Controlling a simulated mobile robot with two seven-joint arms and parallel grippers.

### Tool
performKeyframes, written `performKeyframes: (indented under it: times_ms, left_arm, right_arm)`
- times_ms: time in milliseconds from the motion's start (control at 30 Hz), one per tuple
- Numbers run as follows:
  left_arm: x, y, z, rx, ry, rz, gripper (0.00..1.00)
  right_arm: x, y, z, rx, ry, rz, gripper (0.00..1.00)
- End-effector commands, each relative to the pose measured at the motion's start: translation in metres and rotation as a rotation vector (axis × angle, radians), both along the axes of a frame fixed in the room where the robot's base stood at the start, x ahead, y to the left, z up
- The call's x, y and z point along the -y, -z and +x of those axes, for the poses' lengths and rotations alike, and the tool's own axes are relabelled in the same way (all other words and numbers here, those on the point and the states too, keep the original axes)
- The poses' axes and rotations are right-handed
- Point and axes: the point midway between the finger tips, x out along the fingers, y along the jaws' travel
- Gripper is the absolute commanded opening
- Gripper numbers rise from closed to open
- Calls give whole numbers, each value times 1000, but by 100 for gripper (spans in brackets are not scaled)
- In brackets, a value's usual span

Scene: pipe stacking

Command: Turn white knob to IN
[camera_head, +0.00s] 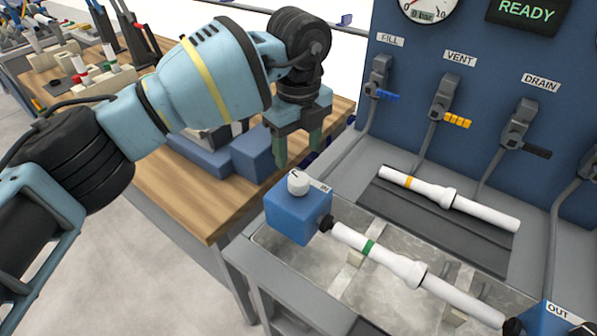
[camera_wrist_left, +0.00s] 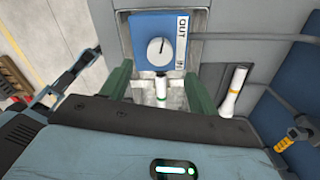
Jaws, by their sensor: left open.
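The white knob (camera_head: 298,183) sits on top of a blue box (camera_head: 291,216) at the left end of the tray. In the left wrist view the knob (camera_wrist_left: 160,50) has a dark line pointing toward the picture's top. A white label (camera_wrist_left: 182,42) along the box's right side reads OUT at the top; its lower end is small, but IN shows on it in the head view. My left gripper (camera_head: 299,150) points down, open and empty, above and behind the knob in the head view. Its green fingers (camera_wrist_left: 161,90) stand apart below the box in the wrist view.
A white pipe with a green band (camera_head: 392,261) runs from the box to a second blue box (camera_head: 545,318) marked OUT. Another white pipe (camera_head: 480,212) lies on a dark grooved rest. The blue panel with FILL, VENT and DRAIN valves (camera_head: 519,125) stands behind.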

Motion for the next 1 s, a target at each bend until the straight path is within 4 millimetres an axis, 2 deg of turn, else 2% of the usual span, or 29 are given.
performKeyframes:
  times_ms: [133, 267, 500, 700, 1000]
  left_arm:
    - [0, 1, 0, -1, 0, 1, 60]
    - [0, 12, 0, -2, 1, 0, 60]
    - [0, 48, -1, -3, 2, -1, 60]
    - [1, 70, -1, -2, 2, -3, 60]
    - [0, 78, -1, 0, 3, -2, 60]
  right_arm:
    - [0, 0, 0, 0, 0, 0, 36]
    - [0, 0, 0, 0, 0, 0, 36]
    - [0, 0, 0, 0, -1, 1, 36]
    - [0, 0, -1, -1, -1, 1, 36]
    - [0, 0, -1, -2, -1, 0, 36]
